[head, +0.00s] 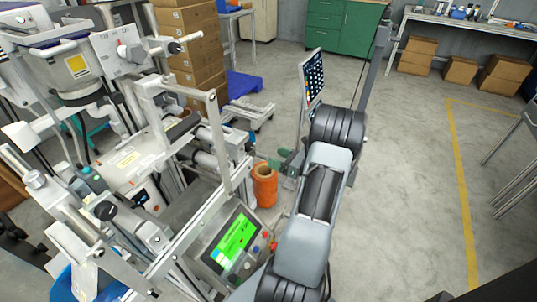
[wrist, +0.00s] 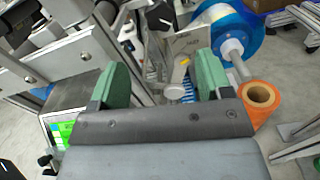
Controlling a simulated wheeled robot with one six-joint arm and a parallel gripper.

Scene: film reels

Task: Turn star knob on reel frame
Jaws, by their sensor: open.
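My gripper (wrist: 160,80) is open, with its two green finger pads apart and nothing gripped between them. In the wrist view a light grey knob-like part (wrist: 178,76) shows between the pads, beyond them and nearer the right one; I cannot tell for sure that it is the star knob. It sits below a metal plate of the reel frame (wrist: 184,45). In the head view my gripper (head: 285,162) is at the right side of the reel frame (head: 196,92). There the knob cannot be made out.
An orange roll (head: 265,188) stands close beside my gripper; it also shows in the wrist view (wrist: 262,105). A blue reel (wrist: 238,22) is behind it. A panel with a green screen (head: 234,240) is in front. Stacked boxes (head: 188,45) stand behind.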

